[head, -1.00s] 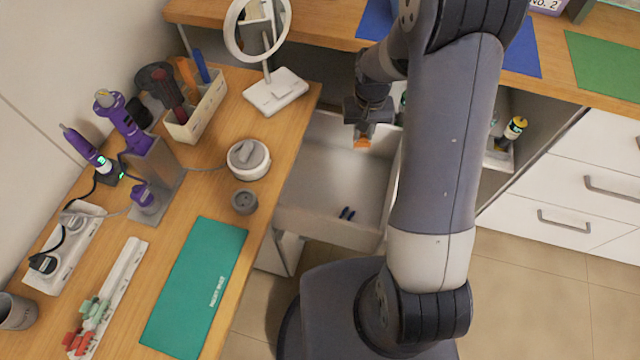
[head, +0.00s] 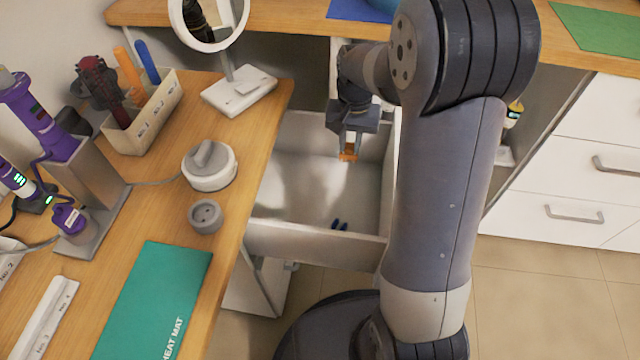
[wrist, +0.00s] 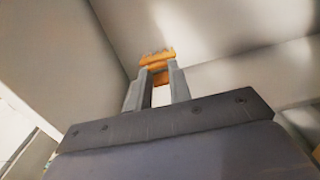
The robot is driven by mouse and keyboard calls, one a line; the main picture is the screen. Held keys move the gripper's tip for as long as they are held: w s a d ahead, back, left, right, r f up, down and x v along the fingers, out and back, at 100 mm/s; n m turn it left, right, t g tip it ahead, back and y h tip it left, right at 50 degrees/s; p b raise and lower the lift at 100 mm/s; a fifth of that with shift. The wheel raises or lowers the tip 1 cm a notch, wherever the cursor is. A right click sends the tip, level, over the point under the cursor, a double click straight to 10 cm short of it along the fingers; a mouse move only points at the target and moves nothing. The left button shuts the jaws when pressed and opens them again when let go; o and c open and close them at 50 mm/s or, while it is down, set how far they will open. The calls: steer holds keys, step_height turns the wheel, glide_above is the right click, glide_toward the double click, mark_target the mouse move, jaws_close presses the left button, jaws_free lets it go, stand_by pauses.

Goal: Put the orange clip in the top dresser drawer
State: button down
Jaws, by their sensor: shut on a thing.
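The orange clip (head: 348,150) is held between the fingertips of my gripper (head: 350,138). In the wrist view the clip (wrist: 157,62) sits across the tips of the two grey fingers of my gripper (wrist: 157,78), which are shut on it. The open top dresser drawer (head: 310,240) is pale and deep. My gripper is over the back part of the drawer, and the clip hangs below the fingers. I cannot tell how far the clip is above the drawer floor.
Left of the drawer is a wooden dresser top with a round grey-white container (head: 209,168), a grey cup (head: 206,217), a mirror base (head: 239,91), an organizer box (head: 150,125) and a green heat mat (head: 155,300). White drawers (head: 580,170) stand at the right.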

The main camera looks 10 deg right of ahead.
mark_target(350, 146)
step_height(350, 146, down, 8)
steer(key=shift+f+b, duration=0.25)
steer(key=shift+b, duration=0.9)
steer(key=shift+f, duration=0.15)
steer(key=c, duration=1.3)
jaws_free()
step_height(350, 146, up, 12)
steer(key=p, duration=0.3)
